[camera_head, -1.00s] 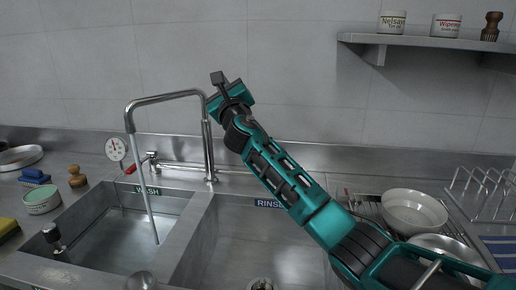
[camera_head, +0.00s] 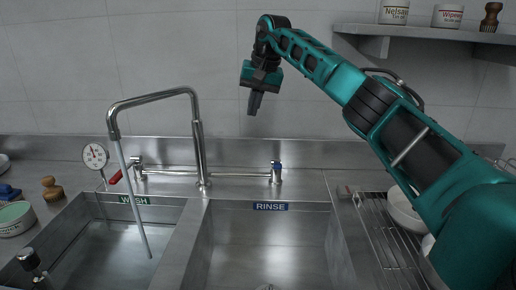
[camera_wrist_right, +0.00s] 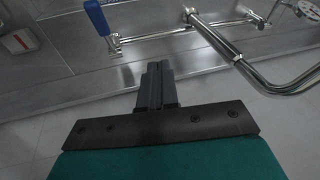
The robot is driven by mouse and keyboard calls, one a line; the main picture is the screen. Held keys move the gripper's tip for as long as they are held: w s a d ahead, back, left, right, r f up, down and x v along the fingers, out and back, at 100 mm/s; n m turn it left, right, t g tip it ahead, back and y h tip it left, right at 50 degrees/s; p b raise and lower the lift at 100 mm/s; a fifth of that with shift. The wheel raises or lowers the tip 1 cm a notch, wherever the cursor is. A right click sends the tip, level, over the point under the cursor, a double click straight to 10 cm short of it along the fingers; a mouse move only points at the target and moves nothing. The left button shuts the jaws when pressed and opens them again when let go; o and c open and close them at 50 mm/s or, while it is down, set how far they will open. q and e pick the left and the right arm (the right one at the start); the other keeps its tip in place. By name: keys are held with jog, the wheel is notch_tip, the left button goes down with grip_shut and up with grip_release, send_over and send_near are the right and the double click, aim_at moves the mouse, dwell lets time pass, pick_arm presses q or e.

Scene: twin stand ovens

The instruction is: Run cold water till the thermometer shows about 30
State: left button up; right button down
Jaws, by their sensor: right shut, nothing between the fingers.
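The tall chrome faucet (camera_head: 197,140) stands behind the divider between the two basins, its spout over the left one. A thin stream of water (camera_head: 134,200) runs from the spout into the wash basin (camera_head: 100,240). The round dial thermometer (camera_head: 95,156) stands behind that basin; its reading is too small to tell. The red-handled tap (camera_head: 120,175) is left of the faucet. The blue-handled cold tap (camera_head: 276,173) is to the right; its blue lever also shows in the right wrist view (camera_wrist_right: 97,17). My right gripper (camera_head: 254,108) is shut and empty, pointing down above the blue tap, apart from it. My left gripper is out of view.
The rinse basin (camera_head: 265,250) is on the right and looks empty. A drying rack (camera_head: 385,235) with a white bowl (camera_head: 402,212) stands right of it. A wall shelf (camera_head: 430,36) holds jars at upper right. A brush (camera_head: 52,188) and a green-topped tin (camera_head: 14,218) sit at left.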

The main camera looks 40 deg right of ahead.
jog(key=s+d+r+m+g+h, duration=0.1)
jog(key=s+d+g+h, duration=0.1)
jog(key=s+d, duration=0.25)
send_over(278, 163)
jog(key=w+d, duration=0.1)
jog(key=shift+g, duration=0.3)
notch_tip(278, 163, down, 12)
jog(key=shift+r, duration=0.1)
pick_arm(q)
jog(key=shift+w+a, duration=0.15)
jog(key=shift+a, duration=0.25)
pick_arm(e)
jog(key=shift+s+a+f, duration=0.15)
jog(key=shift+f, duration=0.3)
jog(key=shift+s+a+f, duration=0.1)
jog(key=shift+a+f, duration=0.05)
jog(key=shift+f, duration=0.3)
